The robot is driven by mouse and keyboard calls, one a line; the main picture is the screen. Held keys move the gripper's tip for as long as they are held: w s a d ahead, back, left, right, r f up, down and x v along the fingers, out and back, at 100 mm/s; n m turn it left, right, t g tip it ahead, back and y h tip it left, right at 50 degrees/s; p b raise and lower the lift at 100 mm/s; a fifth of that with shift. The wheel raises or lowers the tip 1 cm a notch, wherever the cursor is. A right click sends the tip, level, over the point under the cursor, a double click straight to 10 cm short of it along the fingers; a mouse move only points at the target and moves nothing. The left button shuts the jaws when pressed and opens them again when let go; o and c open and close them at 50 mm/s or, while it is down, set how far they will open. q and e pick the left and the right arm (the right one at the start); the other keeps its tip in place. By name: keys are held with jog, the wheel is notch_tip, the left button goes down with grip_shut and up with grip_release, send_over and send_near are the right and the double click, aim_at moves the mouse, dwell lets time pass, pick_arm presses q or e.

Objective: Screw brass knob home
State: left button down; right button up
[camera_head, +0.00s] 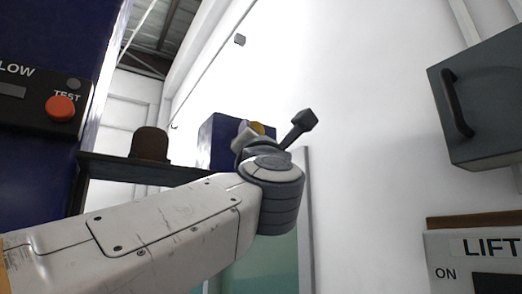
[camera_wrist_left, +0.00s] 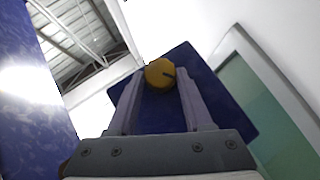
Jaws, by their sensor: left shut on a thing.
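The round brass knob (camera_wrist_left: 160,73) sits on the face of a dark blue box (camera_wrist_left: 216,97) in the left wrist view. A dark notch or line marks its face. My left gripper (camera_wrist_left: 159,84) has its two fingers on either side of the knob and is shut on it. In the head view a small yellow part of the knob (camera_head: 257,128) shows past my left wrist, in front of the blue box (camera_head: 213,142). My left wrist hides most of the knob and fingers there. The gap between knob and box cannot be judged. My right gripper is in neither view.
A dark shelf (camera_head: 112,170) with a brown rounded object (camera_head: 149,144) is at left. A black panel with a red TEST button (camera_head: 60,108) is on the blue column. A grey handled box (camera_head: 482,105) and a LIFT panel (camera_head: 452,262) are at right.

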pick_arm(q)
jog(key=shift+a+r+m+h+p, duration=0.15)
jog(key=shift+m+h+p, duration=0.25)
jog(key=shift+m+h, duration=0.7)
jog(key=shift+c, duration=1.5)
grip_release()
jog(key=b+v, duration=0.7)
jog(key=v, duration=0.3)
jog(key=shift+s, duration=0.35)
